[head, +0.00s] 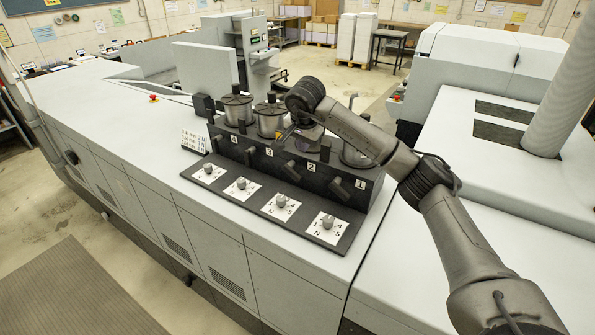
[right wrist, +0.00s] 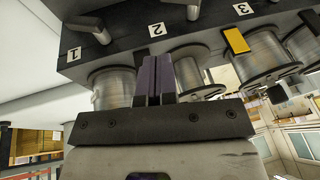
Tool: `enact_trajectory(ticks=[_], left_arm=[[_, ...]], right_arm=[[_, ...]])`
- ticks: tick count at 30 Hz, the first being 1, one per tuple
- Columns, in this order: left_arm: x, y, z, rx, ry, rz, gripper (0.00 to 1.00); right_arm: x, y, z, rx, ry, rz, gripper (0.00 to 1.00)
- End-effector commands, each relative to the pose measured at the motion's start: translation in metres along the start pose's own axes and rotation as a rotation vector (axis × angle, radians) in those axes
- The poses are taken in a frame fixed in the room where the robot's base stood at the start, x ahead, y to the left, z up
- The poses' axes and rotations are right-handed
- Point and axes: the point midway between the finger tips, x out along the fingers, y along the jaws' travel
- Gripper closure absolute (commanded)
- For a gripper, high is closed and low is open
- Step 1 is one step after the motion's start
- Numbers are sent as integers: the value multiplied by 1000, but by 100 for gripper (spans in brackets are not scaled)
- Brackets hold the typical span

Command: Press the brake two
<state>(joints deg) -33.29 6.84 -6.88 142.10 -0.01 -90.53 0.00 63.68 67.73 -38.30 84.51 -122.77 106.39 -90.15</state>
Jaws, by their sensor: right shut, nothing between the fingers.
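Brake two is a dark lever on the front of the black block, beside label 2; it shows in the head view (head: 289,169) and, upside down, in the right wrist view (right wrist: 191,11). My right gripper (head: 288,132) is above the block near the wire spools. Its dark fingers (right wrist: 156,78) are shut together with nothing between them. In the right wrist view they point at the block near label 2, apart from the lever. The exact gap cannot be told. My left gripper is in no view.
Similar levers stand beside labels 1 (head: 338,188), 3 (head: 249,156) and 4 (head: 219,140). Wire spools (head: 238,108) stand behind the block. Several knobs (head: 281,201) sit on white cards along the front panel. The grey machine top left of them (head: 115,120) is mostly free.

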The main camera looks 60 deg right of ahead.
Motion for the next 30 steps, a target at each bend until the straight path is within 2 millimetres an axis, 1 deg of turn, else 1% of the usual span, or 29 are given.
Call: enact_trajectory(ticks=[7,11,14,24,27,30], left_arm=[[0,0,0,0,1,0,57],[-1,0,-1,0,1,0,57],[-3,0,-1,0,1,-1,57],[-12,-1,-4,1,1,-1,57],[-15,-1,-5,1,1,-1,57],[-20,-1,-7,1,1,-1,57]], right_arm=[[1,0,0,2,-1,-1,100],[9,0,0,2,-1,1,100],[23,0,0,2,-2,3,100],[86,0,0,3,-2,3,100],[102,0,0,2,-2,3,100],[113,-6,4,3,-3,0,100]])
